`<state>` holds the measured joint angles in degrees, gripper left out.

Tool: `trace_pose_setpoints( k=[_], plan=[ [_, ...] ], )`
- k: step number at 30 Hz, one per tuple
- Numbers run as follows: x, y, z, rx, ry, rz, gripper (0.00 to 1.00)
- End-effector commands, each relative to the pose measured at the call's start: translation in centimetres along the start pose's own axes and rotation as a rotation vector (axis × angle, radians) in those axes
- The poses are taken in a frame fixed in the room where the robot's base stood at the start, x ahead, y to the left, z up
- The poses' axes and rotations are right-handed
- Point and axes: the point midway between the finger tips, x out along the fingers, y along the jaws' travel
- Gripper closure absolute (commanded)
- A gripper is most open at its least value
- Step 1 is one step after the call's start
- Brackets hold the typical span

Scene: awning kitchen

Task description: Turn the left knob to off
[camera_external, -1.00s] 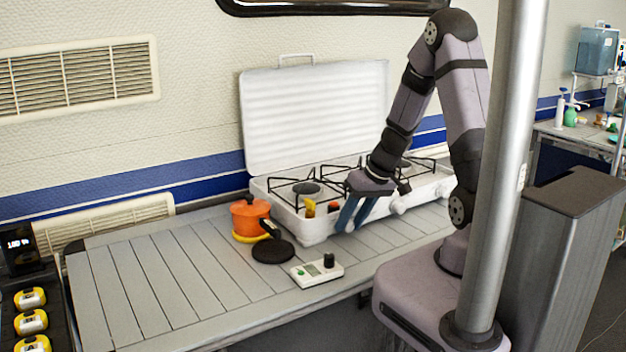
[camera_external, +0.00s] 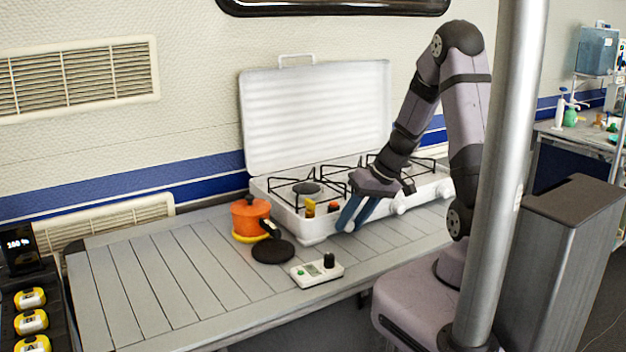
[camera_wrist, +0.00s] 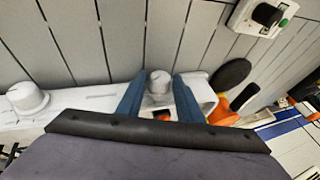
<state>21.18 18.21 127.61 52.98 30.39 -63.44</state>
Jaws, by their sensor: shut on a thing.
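The white camping stove (camera_external: 314,232) stands on the slatted table with its lid raised behind it. My gripper (camera_external: 349,226) is at the stove's front, its two blue fingers pointing down. In the wrist view, my gripper (camera_wrist: 158,96) has one finger on each side of a white knob (camera_wrist: 160,82), the left of the front knobs, and is shut on it. In the external view the fingers hide this knob. Another white knob (camera_external: 398,207) sits to the right on the stove front; it also shows in the wrist view (camera_wrist: 27,97). The knob's marking cannot be read.
An orange pot (camera_external: 250,216) stands left of the stove, with a black round disc (camera_external: 272,251) in front of it. A small white control box (camera_external: 317,272) lies near the table's front edge. The left part of the table is clear.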

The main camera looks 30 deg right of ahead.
Motion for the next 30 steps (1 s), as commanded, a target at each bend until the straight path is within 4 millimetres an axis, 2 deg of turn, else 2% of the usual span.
trace_pose_setpoints(
  k=[30],
  plan=[
    [0.21, 0.43, 0.16, 0.044, -0.001, -0.103, 0.83]
  ],
)
